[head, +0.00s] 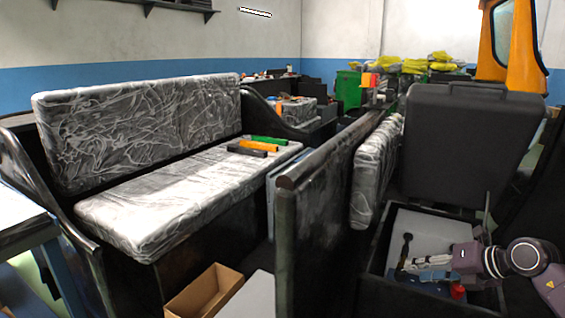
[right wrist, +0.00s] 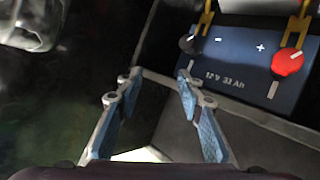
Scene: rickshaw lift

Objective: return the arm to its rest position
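My right arm comes in from the right edge of the head view. Its gripper (head: 418,268) hangs over the open dark compartment (head: 375,283) at the lower right. In the right wrist view the right gripper (right wrist: 158,84) has its two blue-padded fingers apart, with nothing between them. A blue battery (right wrist: 236,76) marked 12V 33Ah lies beyond the fingers, apart from them. It has a red terminal cap (right wrist: 288,62) and a dark one (right wrist: 188,44). In the head view my arm partly hides the battery; the red cap (head: 457,291) shows beneath it. My left gripper is not in view.
A raised black lid or seat back (head: 470,145) stands behind the compartment. A dark panel (head: 312,225) borders it on the left. A plastic-wrapped bench (head: 190,190) carries green, orange and black blocks (head: 252,149). An open cardboard box (head: 205,292) sits below.

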